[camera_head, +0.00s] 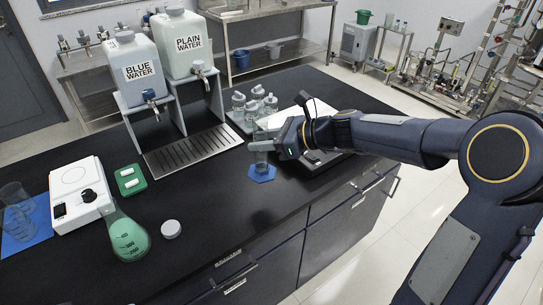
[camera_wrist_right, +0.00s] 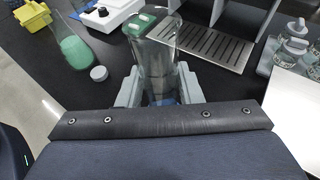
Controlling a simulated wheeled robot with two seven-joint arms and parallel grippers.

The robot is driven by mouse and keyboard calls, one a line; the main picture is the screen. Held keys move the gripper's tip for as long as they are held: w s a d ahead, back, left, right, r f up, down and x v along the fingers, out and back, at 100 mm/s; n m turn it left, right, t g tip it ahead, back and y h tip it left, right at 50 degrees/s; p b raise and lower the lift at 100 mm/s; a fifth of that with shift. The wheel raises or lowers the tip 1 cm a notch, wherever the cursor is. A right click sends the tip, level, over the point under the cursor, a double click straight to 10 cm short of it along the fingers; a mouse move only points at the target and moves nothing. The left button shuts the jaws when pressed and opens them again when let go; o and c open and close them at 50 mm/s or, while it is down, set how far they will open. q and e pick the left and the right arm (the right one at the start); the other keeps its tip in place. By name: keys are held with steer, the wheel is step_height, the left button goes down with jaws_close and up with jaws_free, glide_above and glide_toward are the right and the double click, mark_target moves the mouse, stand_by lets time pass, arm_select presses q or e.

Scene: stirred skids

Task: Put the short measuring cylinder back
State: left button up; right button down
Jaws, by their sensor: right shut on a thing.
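My right gripper (camera_head: 272,144) is shut on a clear, empty-looking measuring cylinder (camera_head: 261,157), which stands upright. In the right wrist view the cylinder (camera_wrist_right: 157,60) rises between the two grey fingers (camera_wrist_right: 158,88). A small blue mat (camera_head: 261,174) lies on the black bench directly below the cylinder. I cannot tell whether the cylinder's base touches the mat or hovers just above it; the mat shows only partly behind it in the wrist view. My left gripper is out of view.
Glass bottles (camera_head: 239,105) are behind the gripper. Water tanks (camera_head: 133,70) and a drain grille (camera_head: 193,150) are at the back. Bench between is clear.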

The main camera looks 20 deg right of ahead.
steer(key=w+d+f, duration=0.3)
steer(key=w+f, duration=0.1)
steer(key=f, duration=0.5)
steer(key=shift+w+d, duration=0.15)
steer(key=shift+w, duration=0.15)
steer(key=shift+f, duration=0.15)
steer(key=shift+f, duration=0.15)
steer(key=c, duration=1)
jaws_free()
